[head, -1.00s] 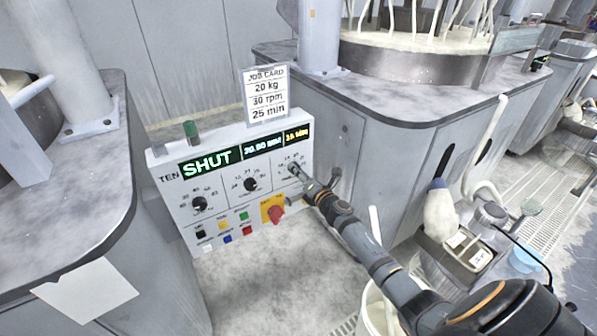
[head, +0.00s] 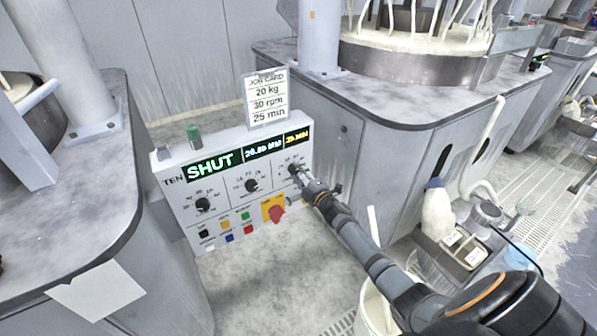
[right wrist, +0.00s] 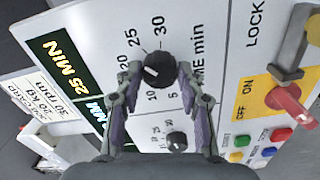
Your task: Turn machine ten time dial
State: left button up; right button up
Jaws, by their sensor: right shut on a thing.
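The machine ten panel (head: 185,222) is a white box with a lit display reading SHUT and black dials. The time dial (right wrist: 160,68) is a black knob with a white mark. In the head view the time dial (head: 294,168) is at the panel's upper right. My right gripper (head: 302,180) reaches it from the lower right. In the right wrist view my right gripper (right wrist: 158,72) has its fingertips on both sides of the knob, shut on it. The time display (right wrist: 64,67) reads 25 MIN. My left gripper is not in view.
A job card (head: 266,98) above the panel reads 20 kg, 30 rpm, 25 min. A red switch on a yellow plate (right wrist: 290,100) and several coloured buttons sit near the dial. A white bucket (head: 372,308) stands below my right arm.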

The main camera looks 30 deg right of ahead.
jog(key=shift+m+p, duration=0.45)
jog(key=shift+m, duration=0.75)
jog(key=shift+f, duration=0.1)
jog(key=o, duration=1.2)
jog(key=shift+s, duration=0.15)
jog(key=s, duration=1.1)
jog(key=shift+s+d, duration=0.2)
jog(key=shift+s, duration=0.2)
